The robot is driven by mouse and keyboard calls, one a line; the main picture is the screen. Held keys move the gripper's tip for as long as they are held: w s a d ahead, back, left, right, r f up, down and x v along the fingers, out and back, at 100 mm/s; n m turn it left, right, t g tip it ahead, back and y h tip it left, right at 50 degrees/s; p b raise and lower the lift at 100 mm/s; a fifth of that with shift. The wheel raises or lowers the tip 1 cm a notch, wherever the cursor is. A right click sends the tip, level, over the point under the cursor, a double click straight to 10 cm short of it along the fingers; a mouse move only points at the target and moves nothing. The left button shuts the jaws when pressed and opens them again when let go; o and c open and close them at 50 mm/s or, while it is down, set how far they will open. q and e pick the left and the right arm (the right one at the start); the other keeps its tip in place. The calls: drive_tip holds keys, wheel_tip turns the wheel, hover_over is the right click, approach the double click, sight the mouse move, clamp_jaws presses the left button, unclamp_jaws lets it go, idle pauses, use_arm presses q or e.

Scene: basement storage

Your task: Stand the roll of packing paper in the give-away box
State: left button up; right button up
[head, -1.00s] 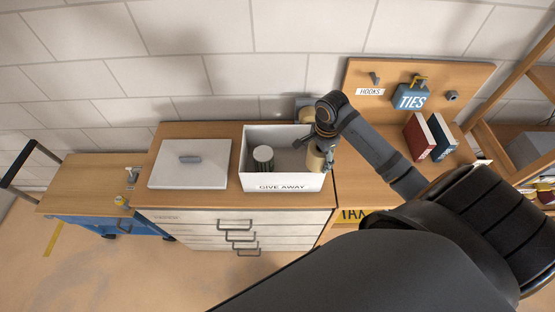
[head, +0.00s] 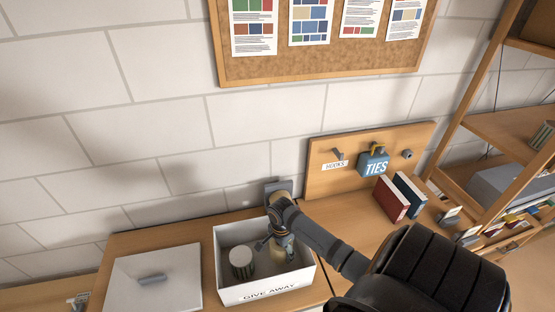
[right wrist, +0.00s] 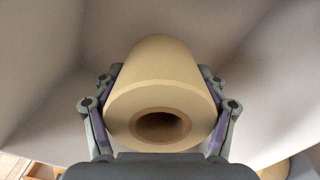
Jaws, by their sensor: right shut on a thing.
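The white give-away box (head: 268,292) stands on the wooden worktop, its lettered front facing me. My right gripper (head: 281,243) reaches down into its right part from above. It is shut on the tan roll of packing paper (head: 284,252), which shows partly behind the fingers. In the right wrist view the roll (right wrist: 160,70) sits between the two fingers (right wrist: 160,95), its hollow core end facing the camera, with pale box walls around it. I cannot tell whether its far end touches the box floor. My left gripper is not in view.
A striped can (head: 242,262) stands in the box's left part. A white lid-like panel (head: 155,278) lies left of the box. A grey fixture (head: 278,187) is behind the box. Red and blue books (head: 392,200) and a pegboard (head: 325,185) are to the right.

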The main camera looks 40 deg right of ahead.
drive_tip(key=shift+s+a+f, duration=0.1)
drive_tip(key=shift+s+f, duration=0.1)
drive_tip(key=shift+f, duration=0.4)
wheel_tip(320, 180, down, 3)
drive_tip(key=shift+r+p, duration=0.15)
drive_tip(key=shift+p, duration=0.2)
drive_tip(key=o, duration=0.9)
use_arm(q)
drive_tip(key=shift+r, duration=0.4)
use_arm(e)
drive_tip(key=o, duration=0.4)
drive_tip(key=shift+c, duration=0.2)
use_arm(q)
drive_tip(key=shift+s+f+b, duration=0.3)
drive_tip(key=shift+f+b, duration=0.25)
use_arm(e)
wheel_tip(320, 180, up, 12)
